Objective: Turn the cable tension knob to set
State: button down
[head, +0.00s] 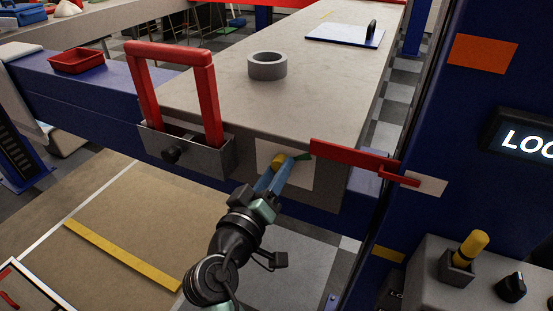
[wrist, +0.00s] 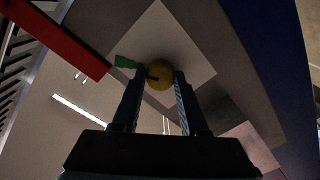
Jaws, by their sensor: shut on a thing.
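A round yellow knob (head: 278,160) sits on a pale square plate (head: 300,178) on the front face of the grey bench; I take it as the cable tension knob. In the wrist view the yellow knob (wrist: 161,78) has a dark pointer mark on its face, directed left towards a green tab (wrist: 126,62). The green tab (head: 301,157) is to the knob's right in the head view. My gripper (head: 272,172) reaches up to the knob, its two blue fingers shut on either side of it. Any lettering on the plate cannot be made out.
A red bar (head: 350,157) juts out right of the plate. A grey box (head: 205,156) with a red frame and black knob (head: 172,155) is at left. A grey ring (head: 267,66) lies on the bench top. A console (head: 475,285) stands at lower right.

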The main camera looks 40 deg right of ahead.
jog(key=shift+c, duration=2.2)
grip_release()
jog(key=b+v, duration=0.1)
jog(key=v, duration=1.2)
jog(key=shift+b, duration=0.4)
jog(key=shift+r, duration=0.1)
jog(key=w+a+r+t+y+p, duration=0.2)
jog(key=w+a+r+t, duration=0.1)
jog(key=r, duration=0.5)
jog(key=w+a+r+n+t+y+p, duration=0.1)
jog(key=w+a+r+t+y+p, duration=0.2)
jog(key=r, duration=0.5)
jog(key=w+a+r+t+y+p, duration=0.1)
jog(key=w+a+r+t+y, duration=0.2)
jog(key=r, duration=0.5)
jog(key=s+a+r+n+t+y+p, duration=0.1)
jog(key=s+a+r+t+y, duration=0.1)
jog(key=r, duration=0.6)
jog(key=s+a+r+n+t+y+p, duration=0.1)
jog(key=s+a+r+t+y+p, duration=0.1)
jog(key=r, duration=0.6)
jog(key=s+a+r+n+t+y+p, duration=0.1)
jog(key=s+a+r+t+y, duration=0.3)
jog(key=r, duration=0.4)
jog(key=s+a+t, duration=0.1)
jog(key=a+t, duration=0.1)
jog(key=shift+s+n+t, duration=0.25)
jog(key=shift+n+t, duration=0.15)
